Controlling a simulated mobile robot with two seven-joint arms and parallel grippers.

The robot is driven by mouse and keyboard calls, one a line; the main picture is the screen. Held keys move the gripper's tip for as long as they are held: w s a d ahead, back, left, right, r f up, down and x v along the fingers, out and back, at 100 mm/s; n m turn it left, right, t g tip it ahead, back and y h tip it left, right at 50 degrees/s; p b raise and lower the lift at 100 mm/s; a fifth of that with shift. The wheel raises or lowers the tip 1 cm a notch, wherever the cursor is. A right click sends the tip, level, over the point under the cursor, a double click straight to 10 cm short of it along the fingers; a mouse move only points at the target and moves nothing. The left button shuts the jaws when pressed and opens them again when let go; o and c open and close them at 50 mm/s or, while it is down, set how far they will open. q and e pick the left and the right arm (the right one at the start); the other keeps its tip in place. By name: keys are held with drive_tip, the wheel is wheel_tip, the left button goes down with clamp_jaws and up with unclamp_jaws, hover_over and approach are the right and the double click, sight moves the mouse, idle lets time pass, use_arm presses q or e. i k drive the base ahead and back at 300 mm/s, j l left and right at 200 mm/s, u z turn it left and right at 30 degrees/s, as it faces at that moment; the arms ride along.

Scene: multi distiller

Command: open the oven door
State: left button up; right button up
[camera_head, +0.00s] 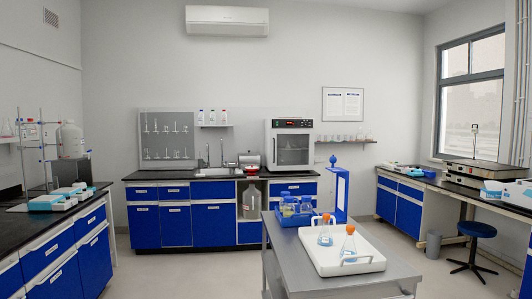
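The oven (290,146) is a white box with a dark display on top. It stands on the black counter against the back wall, right of the sink. Its glass-fronted door (292,150) faces me and looks closed. Neither of my grippers shows in the head view.
A grey cart (297,277) stands in front of the oven's counter. It carries a white tray (376,263) with two orange-topped flasks and a blue rack (283,216) with bottles. A blue stool (476,229) is at right. Open floor lies left of the cart.

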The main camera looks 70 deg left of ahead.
sight(290, 150)
drive_tip(key=u, duration=2.25)
drive_tip(key=i+l+z, duration=0.25)
drive_tip(key=z, duration=0.15)
drive_tip(key=i+l+z, duration=0.2)
drive_tip(key=i+z, duration=0.15)
drive_tip(key=i+l+z, duration=0.15)
drive_tip(key=i+z, duration=0.25)
drive_tip(key=i+l+z, duration=0.15)
drive_tip(key=i+z, duration=0.55)
drive_tip(key=z, duration=0.25)
drive_tip(key=i+z, duration=0.3)
drive_tip(key=i, duration=0.8)
drive_tip(key=i+u, duration=0.4)
drive_tip(key=i+l+u, duration=0.2)
drive_tip(key=i+u, duration=0.15)
drive_tip(key=i, duration=0.2)
drive_tip(key=i+u, duration=0.2)
drive_tip(key=u, duration=0.15)
drive_tip(key=i+j+u, duration=0.1)
drive_tip(key=i+u, duration=0.4)
drive_tip(key=u, duration=0.25)
